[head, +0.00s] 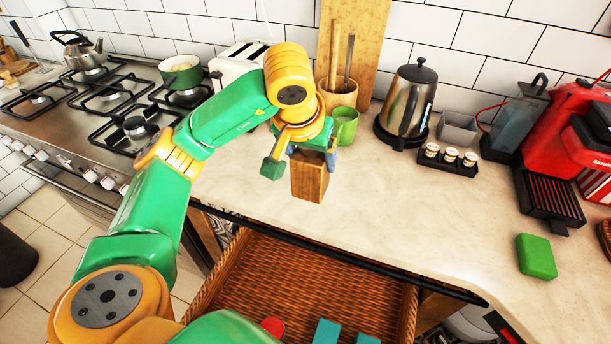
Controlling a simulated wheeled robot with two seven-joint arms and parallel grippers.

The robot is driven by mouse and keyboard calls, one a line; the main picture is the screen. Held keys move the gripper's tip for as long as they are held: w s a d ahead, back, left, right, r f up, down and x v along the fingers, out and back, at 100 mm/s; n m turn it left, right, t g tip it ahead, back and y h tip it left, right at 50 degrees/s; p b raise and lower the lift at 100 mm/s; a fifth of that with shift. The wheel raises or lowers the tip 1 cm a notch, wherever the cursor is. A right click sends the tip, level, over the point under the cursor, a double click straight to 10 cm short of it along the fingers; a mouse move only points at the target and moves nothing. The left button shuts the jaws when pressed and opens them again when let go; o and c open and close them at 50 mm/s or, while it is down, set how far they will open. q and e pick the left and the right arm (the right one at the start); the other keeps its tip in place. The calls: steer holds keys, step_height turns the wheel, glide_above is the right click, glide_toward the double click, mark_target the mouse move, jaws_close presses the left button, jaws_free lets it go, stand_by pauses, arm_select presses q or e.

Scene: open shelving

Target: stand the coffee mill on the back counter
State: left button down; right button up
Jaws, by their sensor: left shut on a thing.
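The coffee mill (310,182), a wooden box with a dark top, is in my left gripper (302,163) in the middle of the head view. The gripper comes down from above and is shut on the mill's upper part, which the fingers partly hide. The mill looks roughly upright over the pale back counter (400,215), near its front edge. I cannot tell whether its base touches the counter. My right gripper is not in view.
Behind stand a green mug (344,127), a utensil crock (338,96), a toaster (238,68) and a kettle (407,100). Spice jars (450,157), a red coffee machine (575,130) and a green block (536,256) are right. A wicker basket (300,275) lies below the counter edge.

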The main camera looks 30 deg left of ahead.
arm_select(q)
steer(key=w+a+f, duration=0.1)
steer(key=f, duration=0.1)
steer(key=w+a+f+p, duration=0.1)
steer(key=f, duration=0.2)
steer(key=w+a+f, duration=0.1)
steer(key=f, duration=0.2)
steer(key=shift+f+p, duration=0.2)
steer(key=shift+p, duration=0.2)
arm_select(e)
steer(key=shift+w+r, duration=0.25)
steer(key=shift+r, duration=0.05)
arm_select(q)
steer(key=shift+w+f, duration=0.1)
steer(key=shift+w, duration=0.05)
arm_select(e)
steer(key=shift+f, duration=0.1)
